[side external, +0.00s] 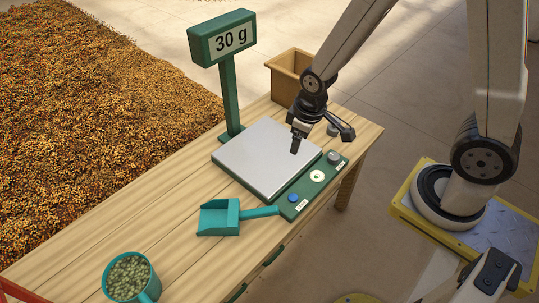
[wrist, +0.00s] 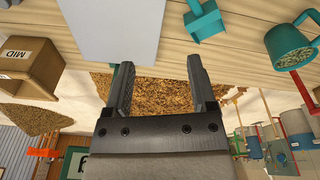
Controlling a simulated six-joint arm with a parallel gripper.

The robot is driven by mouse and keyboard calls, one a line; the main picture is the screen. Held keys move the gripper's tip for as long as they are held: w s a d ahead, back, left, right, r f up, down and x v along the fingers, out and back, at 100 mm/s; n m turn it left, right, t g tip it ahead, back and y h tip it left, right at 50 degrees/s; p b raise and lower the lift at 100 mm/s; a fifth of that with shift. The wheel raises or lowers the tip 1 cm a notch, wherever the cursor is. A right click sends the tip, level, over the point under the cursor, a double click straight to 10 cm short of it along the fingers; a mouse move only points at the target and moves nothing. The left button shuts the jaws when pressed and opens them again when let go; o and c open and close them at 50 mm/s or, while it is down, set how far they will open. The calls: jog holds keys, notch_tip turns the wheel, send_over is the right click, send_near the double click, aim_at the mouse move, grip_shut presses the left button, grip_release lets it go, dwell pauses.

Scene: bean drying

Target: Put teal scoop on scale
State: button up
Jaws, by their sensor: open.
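The teal scoop (side external: 219,217) lies on the wooden table in front of the scale, its handle pointing right and reaching the green control strip. It also shows near the top of the wrist view (wrist: 205,22). The scale has a bare silver plate (side external: 262,158), also in the wrist view (wrist: 105,28), and a green display (side external: 222,38) on a post reading 30 g. My gripper (side external: 322,139) is open and empty, above the plate's right rear side and apart from the scoop. Its two spread fingers show in the wrist view (wrist: 160,68).
A teal mug (side external: 154,284) of beans stands at the table's near left end. A brown box (side external: 288,83) is at the rear edge, labelled MID in the wrist view (wrist: 28,68). The control strip (side external: 304,198) has knobs and buttons. Drying beans (side external: 90,100) cover the ground behind.

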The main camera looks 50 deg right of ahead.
jog(key=s+d+r+m+t, duration=0.1)
jog(key=s+d+r+m, duration=0.1)
jog(key=s+r+m, duration=0.1)
jog(key=shift+s+v, duration=0.2)
jog(key=shift+v, duration=1.3)
